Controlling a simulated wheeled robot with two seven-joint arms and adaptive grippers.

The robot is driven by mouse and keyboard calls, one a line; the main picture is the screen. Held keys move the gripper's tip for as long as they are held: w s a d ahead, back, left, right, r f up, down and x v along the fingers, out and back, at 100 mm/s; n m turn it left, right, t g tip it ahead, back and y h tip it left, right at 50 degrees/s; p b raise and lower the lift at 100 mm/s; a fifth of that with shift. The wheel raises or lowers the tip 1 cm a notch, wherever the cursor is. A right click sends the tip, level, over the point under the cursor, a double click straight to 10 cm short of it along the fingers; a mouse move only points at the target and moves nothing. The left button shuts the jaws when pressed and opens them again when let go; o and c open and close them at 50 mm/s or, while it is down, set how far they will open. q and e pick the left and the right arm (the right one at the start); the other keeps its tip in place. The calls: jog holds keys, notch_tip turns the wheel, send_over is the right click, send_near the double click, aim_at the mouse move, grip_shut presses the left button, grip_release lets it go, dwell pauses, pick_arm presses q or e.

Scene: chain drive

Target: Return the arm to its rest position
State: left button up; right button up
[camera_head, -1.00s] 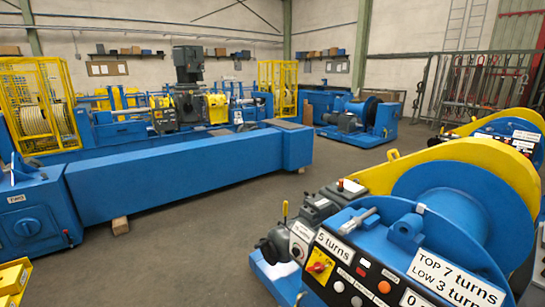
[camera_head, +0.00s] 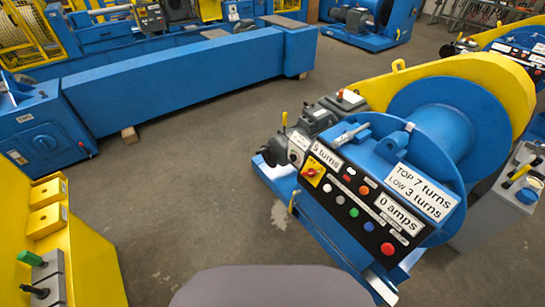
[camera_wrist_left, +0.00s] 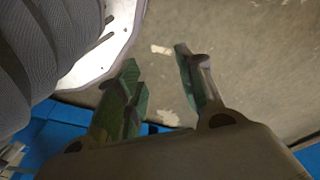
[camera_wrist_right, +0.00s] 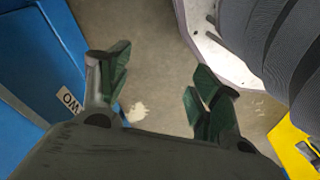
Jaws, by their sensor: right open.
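Neither of my grippers shows in the head view. In the left wrist view my left gripper (camera_wrist_left: 157,78) has its fingers apart, with nothing between them but bare floor beyond. In the right wrist view my right gripper (camera_wrist_right: 160,82) is also open and empty above the floor. My own ribbed grey body shows beside each gripper. A smooth grey part of me fills the bottom middle of the head view.
A blue winch with a control panel (camera_head: 358,200) and drum (camera_head: 430,120) stands at the right. A long blue beam (camera_head: 190,80) crosses the back left. A yellow stand (camera_head: 85,262) is at the lower left. The floor (camera_head: 190,190) between them is clear.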

pick_arm(q)
jog(key=s+a+r+p, duration=0.1)
jog(key=s+a+p, duration=0.2)
jog(key=s+p, duration=0.5)
jog(key=s+a+r+p, duration=0.1)
jog(key=s+a+p, duration=0.2)
jog(key=s+p, duration=0.6)
jog(key=shift+s+r+g+y, duration=0.15)
jog(key=shift+s+g+y, duration=0.15)
jog(key=shift+s+g, duration=0.15)
pick_arm(e)
jog(key=s+d+r, duration=0.1)
jog(key=s+d, duration=0.2)
jog(key=s, duration=0.6)
jog(key=s+d+r, duration=0.1)
jog(key=s+d, duration=0.2)
jog(key=s, duration=0.6)
jog(key=shift+r+g+h, duration=0.15)
jog(key=shift+g+h, duration=0.15)
jog(key=shift+g, duration=0.1)
